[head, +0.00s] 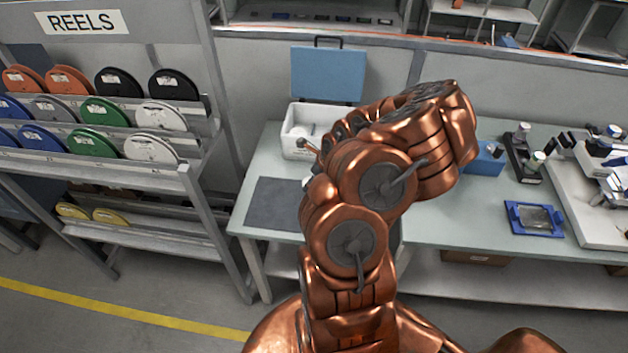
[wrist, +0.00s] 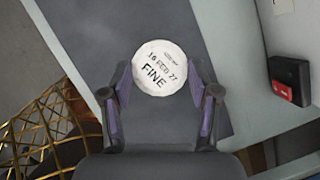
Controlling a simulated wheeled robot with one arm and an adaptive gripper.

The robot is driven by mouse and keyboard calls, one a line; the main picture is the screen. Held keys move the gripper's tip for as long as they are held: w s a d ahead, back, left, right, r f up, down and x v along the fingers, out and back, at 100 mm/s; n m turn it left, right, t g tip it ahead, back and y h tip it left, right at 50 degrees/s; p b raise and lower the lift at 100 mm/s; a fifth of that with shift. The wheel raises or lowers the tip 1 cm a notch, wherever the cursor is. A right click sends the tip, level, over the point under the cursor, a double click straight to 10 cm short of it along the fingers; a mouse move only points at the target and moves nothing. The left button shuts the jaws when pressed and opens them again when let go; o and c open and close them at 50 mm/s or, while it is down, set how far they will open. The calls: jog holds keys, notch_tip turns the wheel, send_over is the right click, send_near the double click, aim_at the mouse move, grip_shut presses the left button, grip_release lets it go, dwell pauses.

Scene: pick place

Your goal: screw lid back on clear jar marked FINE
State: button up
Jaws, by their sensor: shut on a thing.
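In the wrist view a round white lid (wrist: 159,68), printed with FINE and a date, sits between the two fingertips of my gripper (wrist: 160,88). The fingers are shut on its sides. The dark grey mat (wrist: 95,25) lies below it, and it also shows on the workbench in the head view (head: 268,207). The clear jar's body cannot be made out in either view. I cannot tell whether it is under the lid. In the head view my arm hides my gripper and most of the space around it.
A white bin (head: 291,144) and a blue case (head: 328,74) stand at the back of the bench (head: 450,225). A blue tray (head: 534,219) lies to the right. A reel rack (head: 110,165) is at left. The wrist view shows a red and black box (wrist: 290,80) at right.

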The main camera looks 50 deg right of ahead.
jog(key=shift+f+m+b, duration=0.15)
jog(key=shift+m+b, duration=0.15)
jog(key=shift+b, duration=0.15)
jog(key=shift+m+b, duration=0.4)
jog(key=shift+s+a+m+h+b, duration=0.15)
jog(key=shift+m+h+b, duration=0.85)
jog(key=shift+b, duration=3.1)
jog(key=shift+f+m+b, duration=0.1)
jog(key=shift+m+b, duration=0.8)
jog(key=shift+b, duration=0.95)
jog(key=shift+a+m+h+b, duration=0.25)
jog(key=shift+m+b, duration=0.65)
jog(key=shift+b, duration=0.9)
jog(key=shift+d+m+g+h+b, duration=0.1)
jog(key=shift+m+g+h+b, duration=0.2)
jog(key=shift+m+b, duration=0.35)
jog(key=shift+w+m+b, duration=0.2)
jog(key=shift+m+b, duration=0.35)
jog(key=shift+b, duration=0.75)
jog(key=shift+m+g+h+b, duration=0.35)
jog(key=shift+m+b, duration=0.45)
jog(key=shift+b, duration=0.2)
